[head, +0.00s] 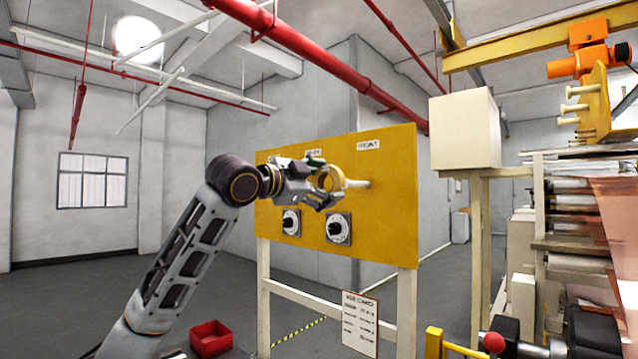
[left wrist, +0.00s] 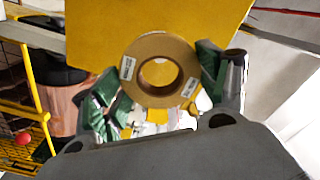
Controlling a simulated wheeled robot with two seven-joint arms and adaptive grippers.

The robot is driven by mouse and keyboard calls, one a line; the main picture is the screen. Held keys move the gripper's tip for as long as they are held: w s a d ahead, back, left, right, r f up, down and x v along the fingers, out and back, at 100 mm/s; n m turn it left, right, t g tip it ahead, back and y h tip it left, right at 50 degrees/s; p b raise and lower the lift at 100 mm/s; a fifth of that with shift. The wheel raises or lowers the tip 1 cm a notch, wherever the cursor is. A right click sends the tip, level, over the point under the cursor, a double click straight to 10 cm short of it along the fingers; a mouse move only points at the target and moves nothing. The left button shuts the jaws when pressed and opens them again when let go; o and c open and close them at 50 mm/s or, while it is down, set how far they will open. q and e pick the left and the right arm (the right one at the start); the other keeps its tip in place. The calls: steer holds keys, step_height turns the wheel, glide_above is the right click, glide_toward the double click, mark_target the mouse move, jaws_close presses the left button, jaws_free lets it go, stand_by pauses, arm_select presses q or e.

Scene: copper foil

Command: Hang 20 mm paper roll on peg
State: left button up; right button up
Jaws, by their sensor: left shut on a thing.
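The paper roll (head: 341,177), a tan ring with an open core, is in my left gripper (head: 325,186) in front of the yellow board (head: 395,220). A short pale peg (head: 359,183) stands out from the board beside the roll's right edge; I cannot tell whether its tip is inside the core. In the left wrist view the roll (left wrist: 160,45) faces the camera, with white labels on its face. The left gripper's green-padded fingers (left wrist: 165,82) are shut on it from both sides. The peg is not clear there. My right gripper is not in view.
Two black dials (head: 338,228) sit on the board below the gripper. A "FRONT" label (head: 368,144) is above the peg. A sign (head: 359,322) hangs below the board. A red bin (head: 210,338) stands on the floor. Machinery with rolls (head: 575,240) fills the right side.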

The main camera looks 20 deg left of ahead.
mark_target(348, 187)
arm_select(q)
steer(key=shift+w+d+r, duration=0.1)
steer(key=shift+w+d, duration=0.15)
steer(key=shift+w, duration=0.45)
steer(key=shift+p+x, duration=0.35)
steer(key=shift+x, duration=1.2)
steer(key=shift+p+x, duration=1.05)
steer(key=shift+x, duration=1.75)
steer(key=shift+f, duration=0.5)
steer(key=o, duration=1.1)
